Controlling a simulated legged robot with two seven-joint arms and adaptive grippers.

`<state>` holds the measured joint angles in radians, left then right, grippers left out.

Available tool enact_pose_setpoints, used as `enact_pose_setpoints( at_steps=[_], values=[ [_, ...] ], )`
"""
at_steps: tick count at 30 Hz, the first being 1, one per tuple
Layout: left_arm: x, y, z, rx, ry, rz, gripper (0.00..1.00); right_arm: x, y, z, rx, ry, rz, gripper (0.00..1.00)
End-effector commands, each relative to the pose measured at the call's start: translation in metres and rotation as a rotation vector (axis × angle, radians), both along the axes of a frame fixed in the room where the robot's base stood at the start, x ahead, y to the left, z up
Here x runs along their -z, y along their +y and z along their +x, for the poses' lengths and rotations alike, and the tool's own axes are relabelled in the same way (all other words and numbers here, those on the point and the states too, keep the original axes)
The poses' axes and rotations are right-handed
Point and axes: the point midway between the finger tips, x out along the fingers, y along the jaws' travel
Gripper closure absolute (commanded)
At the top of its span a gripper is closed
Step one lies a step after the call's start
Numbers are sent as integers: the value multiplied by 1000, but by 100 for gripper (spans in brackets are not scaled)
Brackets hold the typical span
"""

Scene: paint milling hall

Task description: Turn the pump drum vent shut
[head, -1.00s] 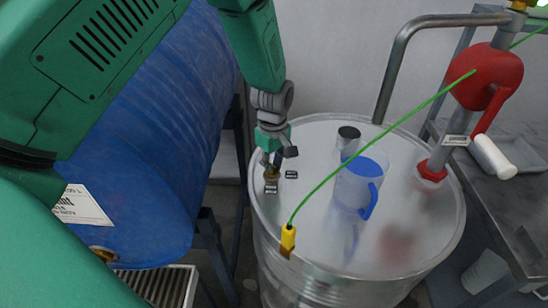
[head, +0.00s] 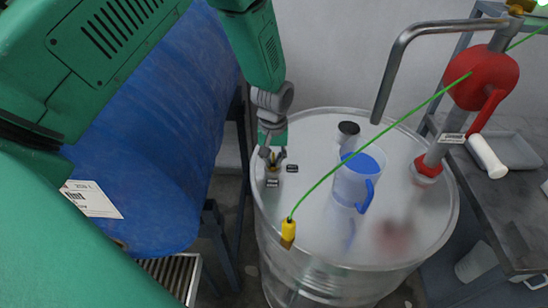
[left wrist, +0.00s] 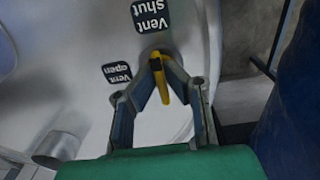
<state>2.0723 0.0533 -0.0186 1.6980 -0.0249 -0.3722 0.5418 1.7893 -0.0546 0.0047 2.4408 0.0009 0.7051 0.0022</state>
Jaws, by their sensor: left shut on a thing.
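The pump drum (head: 330,240) is a steel drum with a flat lid. Its vent (left wrist: 158,80) shows in the left wrist view as a small yellow lever on a round fitting. My left gripper (left wrist: 160,68) is shut on the vent lever, a finger on each side. In the head view my left gripper (head: 273,163) comes down on the vent at the lid's left edge and mostly hides it. A black "Vent shut" label (left wrist: 152,12) and a "Vent open" label (left wrist: 117,73) lie beside the vent. My right gripper is not in view.
A clear jug with blue contents (head: 352,188) and a small cup (head: 348,130) stand on the lid. A red hand pump (head: 482,78) rises at right. A green cable runs to a yellow clamp (head: 288,230) on the rim. A blue drum (head: 150,150) lies close at left.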

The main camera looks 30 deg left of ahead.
Motion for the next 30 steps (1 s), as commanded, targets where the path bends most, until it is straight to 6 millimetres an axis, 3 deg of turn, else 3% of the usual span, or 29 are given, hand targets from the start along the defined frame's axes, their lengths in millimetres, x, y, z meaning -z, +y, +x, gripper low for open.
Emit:
enact_pose_setpoints(
  at_steps=[18, 20, 30],
  values=[
    [-2, 1, 4, 41, -12, 2, 100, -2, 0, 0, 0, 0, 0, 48],
    [-2, 1, 4, 41, -12, 2, 74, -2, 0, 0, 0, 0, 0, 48],
    [-2, 1, 2, 40, -5, 1, 72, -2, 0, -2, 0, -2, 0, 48]
  ],
)
